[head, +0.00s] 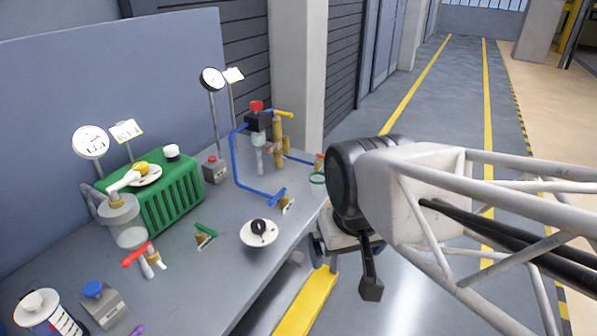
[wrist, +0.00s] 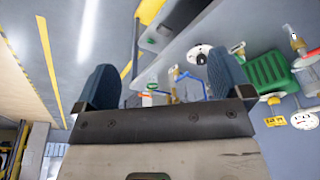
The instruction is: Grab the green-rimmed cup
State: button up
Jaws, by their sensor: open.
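The green-rimmed cup (head: 318,179) stands near the far right end of the grey bench, just left of my arm's dark wrist joint. Its green rim faces up, and its lower part is hard to make out. In the wrist view, the cup (wrist: 152,87) shows small and distant, between the two fingers in the picture. My gripper (head: 370,284) hangs off the bench's right side, over the floor and nearer the head camera than the cup. In the wrist view, my gripper's (wrist: 164,76) blue-grey padded fingers are wide apart with nothing between them.
The bench (head: 215,262) holds a green radiator-like box (head: 178,200), a blue pipe (head: 238,165) with a valve, a white round dial with a black knob (head: 259,233) and gauges on stands. A yellow beam (head: 305,302) lies below the bench edge. Floor to the right is open.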

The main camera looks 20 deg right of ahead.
jog(key=t+h, duration=0.1)
jog(key=t, duration=0.7)
send_over(319, 179)
jog(key=s+a, duration=0.3)
jog(key=s, duration=1)
notch_tip(319, 179, down, 13)
jog(key=w+d+f+t, duration=0.1)
jog(key=w+f, duration=0.1)
jog(key=f, duration=0.1)
jog(key=w+d+f+t, duration=0.1)
jog(key=w+f, duration=0.1)
jog(key=w, duration=0.1)
jog(key=w+d+f+t+y, duration=0.1)
jog(key=w+f, duration=0.1)
jog(key=f, duration=0.1)
jog(key=shift+w+f, duration=0.15)
jog(key=shift+f, duration=0.2)
jog(key=shift+x, duration=1.3)
jog(key=shift+x, duration=2.55)
